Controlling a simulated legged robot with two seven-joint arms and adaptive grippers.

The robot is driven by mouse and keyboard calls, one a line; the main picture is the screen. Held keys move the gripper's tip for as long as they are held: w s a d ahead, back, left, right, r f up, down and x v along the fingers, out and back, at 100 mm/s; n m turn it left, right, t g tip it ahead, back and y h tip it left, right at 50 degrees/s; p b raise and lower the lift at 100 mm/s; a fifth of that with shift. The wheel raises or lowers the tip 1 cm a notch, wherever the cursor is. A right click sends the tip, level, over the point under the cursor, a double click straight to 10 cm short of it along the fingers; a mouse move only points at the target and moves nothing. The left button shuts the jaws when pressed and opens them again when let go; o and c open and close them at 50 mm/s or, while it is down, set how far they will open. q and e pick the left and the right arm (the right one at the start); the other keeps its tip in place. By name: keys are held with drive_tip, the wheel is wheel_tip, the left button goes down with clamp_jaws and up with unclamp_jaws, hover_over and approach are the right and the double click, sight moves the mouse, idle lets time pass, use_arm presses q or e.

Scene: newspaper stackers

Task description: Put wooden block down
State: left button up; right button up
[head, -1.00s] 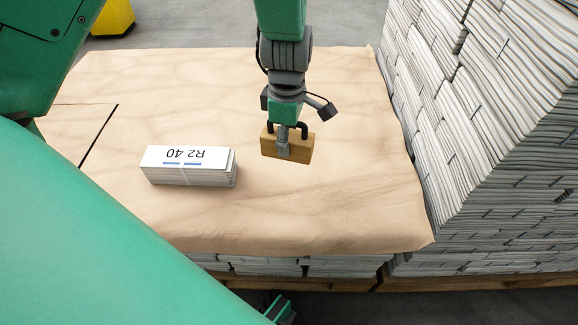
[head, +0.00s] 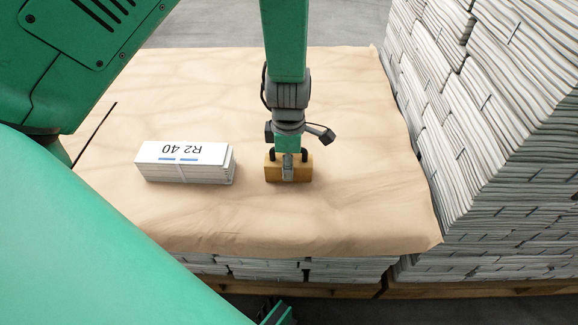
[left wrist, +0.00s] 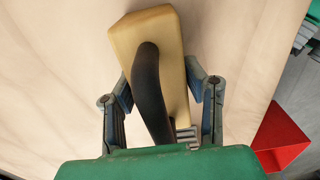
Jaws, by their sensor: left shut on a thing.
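The wooden block (head: 303,171) is a small tan brick with a dark handle on top. It is in the middle of the brown paper sheet (head: 330,220) in the head view, upright and very low over it; I cannot tell whether its underside touches. My left gripper (head: 288,172) comes down from above and is shut on the block. In the left wrist view, the block (left wrist: 140,38) and its black curved handle (left wrist: 150,85) sit between the two fingers of my left gripper (left wrist: 160,95). My right gripper is not in view.
A white bundle labelled R2 40 (head: 185,172) lies on the sheet, left of the block with a small gap. A tall newspaper stack (head: 500,130) stands along the right edge. The sheet's front area is clear. A red object (left wrist: 280,135) shows in the left wrist view.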

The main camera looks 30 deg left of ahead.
use_arm(q)
drive_tip(key=shift+r, duration=0.1)
drive_tip(key=shift+a, duration=0.1)
drive_tip(key=o, duration=1.4)
wheel_tip(320, 180, up, 12)
drive_tip(key=p, duration=0.6)
